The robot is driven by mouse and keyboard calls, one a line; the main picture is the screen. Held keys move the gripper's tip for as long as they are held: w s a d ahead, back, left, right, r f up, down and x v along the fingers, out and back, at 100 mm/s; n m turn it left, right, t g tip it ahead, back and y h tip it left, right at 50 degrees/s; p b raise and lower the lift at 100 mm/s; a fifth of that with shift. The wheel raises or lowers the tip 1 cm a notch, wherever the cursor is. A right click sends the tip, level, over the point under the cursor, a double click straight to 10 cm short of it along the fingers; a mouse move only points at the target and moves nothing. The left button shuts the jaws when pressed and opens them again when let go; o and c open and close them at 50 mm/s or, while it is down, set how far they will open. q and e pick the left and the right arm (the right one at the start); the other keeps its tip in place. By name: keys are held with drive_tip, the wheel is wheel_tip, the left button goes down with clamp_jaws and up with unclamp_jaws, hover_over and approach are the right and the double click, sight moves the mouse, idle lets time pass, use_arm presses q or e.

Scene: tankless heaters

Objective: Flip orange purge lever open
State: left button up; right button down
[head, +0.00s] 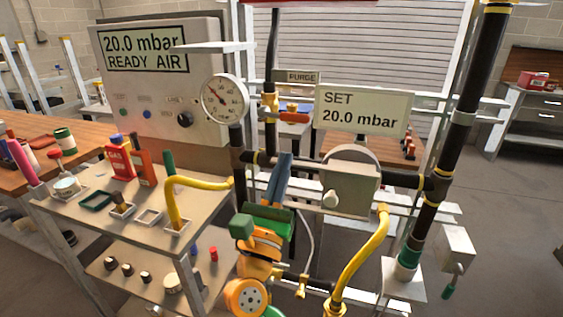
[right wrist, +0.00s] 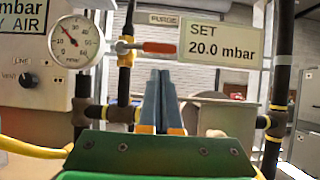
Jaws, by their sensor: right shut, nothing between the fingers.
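The orange purge lever (head: 292,117) sits on a brass valve (head: 269,103) on a dark vertical pipe, just below the PURGE label (head: 301,77). It lies roughly level and points right from the valve. In the right wrist view the lever (right wrist: 160,48) also lies across, above the fingers. My right gripper (head: 286,156) has blue fingers pressed together, pointing up, with nothing between them. Its tips (right wrist: 160,72) appear below the lever, with a visible gap in both views. My left gripper is not in view.
A round gauge (head: 224,98) is left of the valve. A sign reading SET 20.0 mbar (head: 362,112) is to the right, above a grey regulator box (head: 348,185). A dark horizontal pipe runs behind my fingers. A yellow hose (head: 200,181) curves to the left.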

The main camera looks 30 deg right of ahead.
sight(282, 115)
drive_tip(key=shift+p+x, duration=0.95)
drive_tip(key=shift+x, duration=2.15)
drive_tip(key=shift+d, duration=0.1)
